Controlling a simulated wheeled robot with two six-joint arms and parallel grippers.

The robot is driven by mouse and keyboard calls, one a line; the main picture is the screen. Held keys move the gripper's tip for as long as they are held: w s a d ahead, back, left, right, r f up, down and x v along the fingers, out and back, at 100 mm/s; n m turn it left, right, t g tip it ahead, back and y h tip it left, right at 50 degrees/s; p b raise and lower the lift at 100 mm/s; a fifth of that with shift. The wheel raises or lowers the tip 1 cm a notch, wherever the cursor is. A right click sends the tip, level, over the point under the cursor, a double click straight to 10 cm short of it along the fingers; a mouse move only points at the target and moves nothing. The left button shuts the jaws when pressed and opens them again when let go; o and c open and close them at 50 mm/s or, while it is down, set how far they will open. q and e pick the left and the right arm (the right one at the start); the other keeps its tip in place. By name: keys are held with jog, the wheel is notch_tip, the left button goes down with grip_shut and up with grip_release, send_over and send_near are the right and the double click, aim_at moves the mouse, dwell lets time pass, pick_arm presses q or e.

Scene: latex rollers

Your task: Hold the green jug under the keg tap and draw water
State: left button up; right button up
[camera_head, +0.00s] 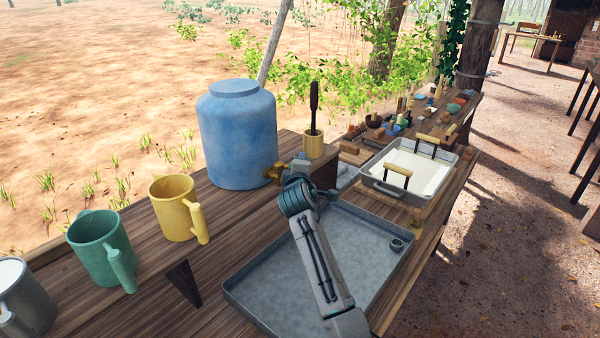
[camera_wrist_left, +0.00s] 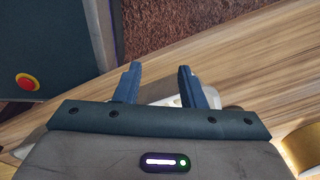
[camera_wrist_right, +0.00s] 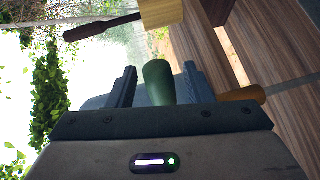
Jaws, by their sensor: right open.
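The green jug (camera_head: 100,248) stands upright on the wooden shelf, left of the yellow jug (camera_head: 178,208), its handle facing right. The blue keg (camera_head: 237,135) stands farther along, with a brass tap (camera_head: 271,175) low on its right side. My right gripper (camera_wrist_right: 155,75) is beside the tap, open, with a rounded green piece (camera_wrist_right: 158,82) between its fingers. That piece is in front of the keg; I cannot tell whether the fingers touch it. My left gripper (camera_wrist_left: 159,80) is open above wood and is outside the head view. A pale thing shows partly behind its fingers.
A grey jug (camera_head: 28,305) with white inside stands at the near left. A large grey tray (camera_head: 260,285) lies below my right arm. A wooden pot (camera_head: 313,145) with a dark stick stands right of the keg. A roller tray (camera_head: 376,187) is farther right.

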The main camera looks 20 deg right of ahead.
jog(key=b+v, duration=0.2)
jog(key=v, duration=0.8)
jog(key=shift+s+b, duration=0.2)
jog(key=shift+b, duration=0.15)
jog(key=shift+a, duration=0.1)
